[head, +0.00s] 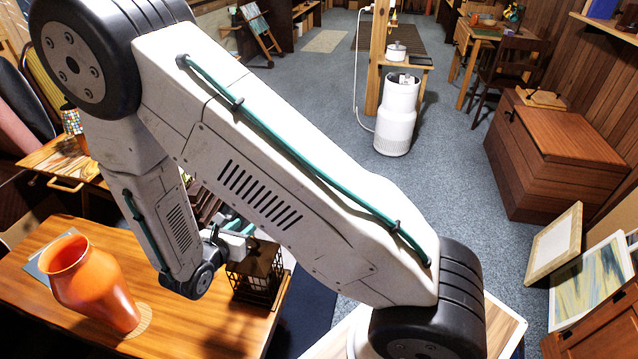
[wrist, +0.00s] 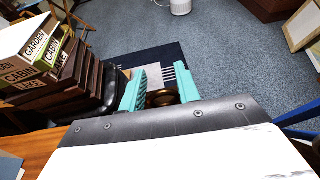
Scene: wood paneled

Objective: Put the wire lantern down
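The wire lantern (head: 258,274) is a dark, box-shaped cage, upright at the right end of the orange-brown wooden table (head: 190,325) in the head view. I cannot tell whether its base touches the tabletop. My gripper (head: 238,238) is at the lantern's top, partly hidden behind my arm. In the wrist view, the teal fingers of my gripper (wrist: 162,88) stand on both sides of a brown rounded part of the lantern (wrist: 162,98) and appear closed on it. The rest of the lantern is hidden there by the gripper body.
An orange vase (head: 90,285) stands on a round mat (head: 140,320) at the table's left. A stack of lettered boxes or books (wrist: 45,55) is left of the fingers in the wrist view. Carpet lies beyond the table. A wooden chest (head: 550,155) and leaning frames (head: 555,245) are at right.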

